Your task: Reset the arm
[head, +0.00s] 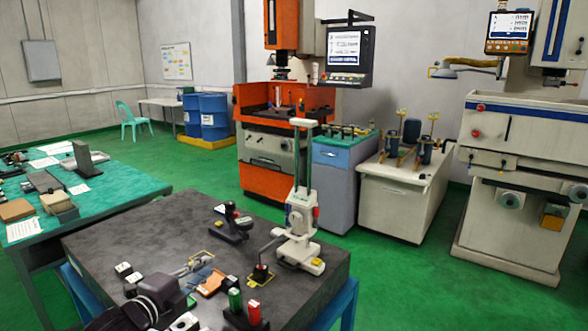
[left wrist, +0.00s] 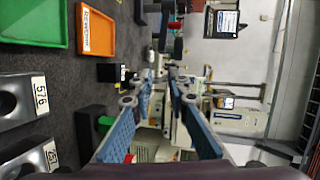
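My left arm comes in at the bottom left of the head view. Its dark gripper (head: 196,266) is over the dark grey table (head: 130,235), with its fingers pointing toward the white upright instrument (head: 300,225). In the left wrist view the two blue-padded fingers (left wrist: 160,82) stand apart, with nothing held between them. The white instrument shows beyond them, partly hidden by the fingers. My right gripper is in neither view.
Near the gripper are a black stand with green (head: 235,299) and red (head: 254,312) pieces, an orange tray (left wrist: 96,28), a green tray (left wrist: 38,22) and a small black instrument (head: 232,225). A green-topped bench (head: 120,190) stands at left; green floor lies between.

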